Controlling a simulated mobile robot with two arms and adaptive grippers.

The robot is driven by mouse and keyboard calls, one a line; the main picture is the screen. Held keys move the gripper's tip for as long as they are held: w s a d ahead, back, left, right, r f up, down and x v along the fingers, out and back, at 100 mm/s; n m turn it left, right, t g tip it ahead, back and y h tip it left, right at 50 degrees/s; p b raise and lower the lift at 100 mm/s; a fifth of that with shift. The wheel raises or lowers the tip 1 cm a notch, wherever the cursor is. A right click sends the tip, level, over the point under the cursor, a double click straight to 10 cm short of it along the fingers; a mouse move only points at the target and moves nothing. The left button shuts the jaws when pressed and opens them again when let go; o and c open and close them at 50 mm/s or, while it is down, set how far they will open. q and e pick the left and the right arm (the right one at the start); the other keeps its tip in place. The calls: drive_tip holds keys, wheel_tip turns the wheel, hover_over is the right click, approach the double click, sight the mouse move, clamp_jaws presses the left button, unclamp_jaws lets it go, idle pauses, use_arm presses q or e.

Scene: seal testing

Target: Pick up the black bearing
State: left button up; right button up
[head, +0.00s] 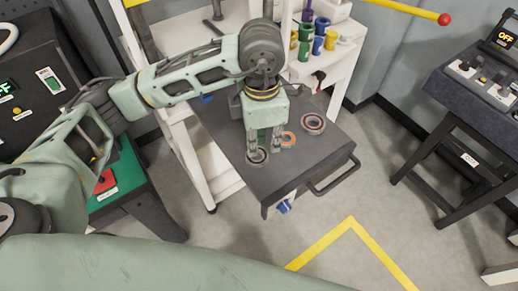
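My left gripper (265,148) points down over the dark tray table (300,174). Its two fingers are apart, with nothing seen between them. A small dark ring (257,156), which looks like the black bearing, lies flat on the table at the left fingertip. Whether the finger touches it I cannot tell. An orange ring (289,139) lies just right of the right finger, partly hidden by it. A larger grey bearing (313,123) with a reddish inner ring lies farther right. My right gripper is not in view.
A control console (480,85) stands at the right. A green-topped stand (121,182) with a red button is at the left.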

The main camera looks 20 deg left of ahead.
sight(259, 160)
use_arm(q)
drive_tip(key=shift+w+a+f, duration=0.1)
drive_tip(key=shift+a+f, duration=0.2)
drive_tip(key=shift+a, duration=0.05)
drive_tip(key=f+p, duration=0.3)
drive_tip(key=f, duration=0.3)
drive_tip(key=shift+a+f, duration=0.1)
drive_tip(key=shift+a, duration=0.1)
drive_tip(key=shift+f, duration=0.4)
drive_tip(key=shift+c, duration=0.2)
clamp_jaws()
drive_tip(key=shift+r, duration=0.15)
